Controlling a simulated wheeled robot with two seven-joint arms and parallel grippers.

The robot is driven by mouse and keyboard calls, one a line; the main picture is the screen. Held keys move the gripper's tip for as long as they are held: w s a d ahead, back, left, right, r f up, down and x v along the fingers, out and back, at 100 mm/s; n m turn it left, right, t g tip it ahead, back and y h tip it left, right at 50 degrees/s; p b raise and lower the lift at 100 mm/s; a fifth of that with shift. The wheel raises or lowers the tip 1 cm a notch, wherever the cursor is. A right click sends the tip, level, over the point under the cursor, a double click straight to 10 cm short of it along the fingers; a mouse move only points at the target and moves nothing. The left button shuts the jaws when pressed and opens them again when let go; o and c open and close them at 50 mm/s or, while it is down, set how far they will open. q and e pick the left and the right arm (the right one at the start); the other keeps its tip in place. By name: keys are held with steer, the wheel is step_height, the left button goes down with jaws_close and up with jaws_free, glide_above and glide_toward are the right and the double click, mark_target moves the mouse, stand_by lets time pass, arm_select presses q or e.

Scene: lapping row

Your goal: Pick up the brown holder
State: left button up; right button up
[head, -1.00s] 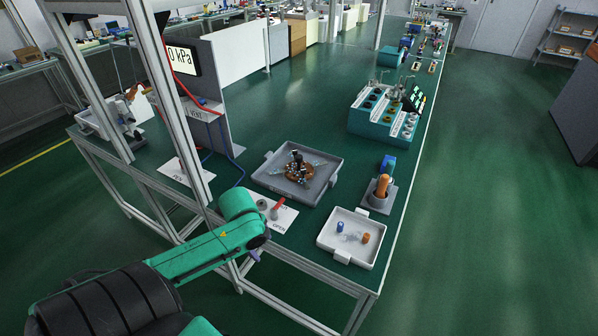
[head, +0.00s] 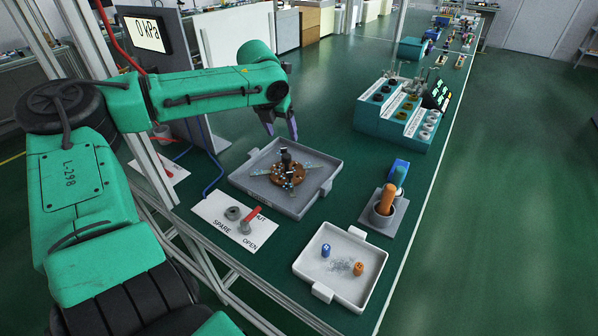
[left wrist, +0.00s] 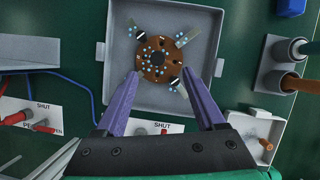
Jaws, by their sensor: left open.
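The brown holder (head: 288,172) is a round brown disc with dark posts and small pale blue bits, lying in a grey tray (head: 243,178). Thin pale strips stick out from under it. In the left wrist view the holder (left wrist: 158,70) lies ahead of the fingers, inside the tray. My left gripper (head: 281,132) is above the back part of the tray, apart from the holder. Its purple fingers are open and empty, and they also show in the left wrist view (left wrist: 168,98). My right gripper does not show.
A white tray (head: 374,273) with a blue and an orange piece stands at the front right. An orange-handled tool (head: 387,196) stands in a grey stand beside it. A teal rack (head: 381,122) is behind. A SPARE/OPEN plate (head: 213,214) with a red lever lies left.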

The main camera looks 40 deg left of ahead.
arm_select(q)
glide_above(285, 157)
steer(key=s, duration=0.2)
step_height(285, 157, down, 5)
steer(key=x, duration=0.4)
steer(key=b+x, duration=0.1)
steer(key=x, duration=0.2)
steer(key=shift+s+d, duration=0.15)
steer(key=shift+d, duration=0.2)
steer(key=shift+w+f, duration=0.3)
steer(key=shift+f, duration=0.1)
steer(key=shift+r, duration=0.1)
jaws_close()
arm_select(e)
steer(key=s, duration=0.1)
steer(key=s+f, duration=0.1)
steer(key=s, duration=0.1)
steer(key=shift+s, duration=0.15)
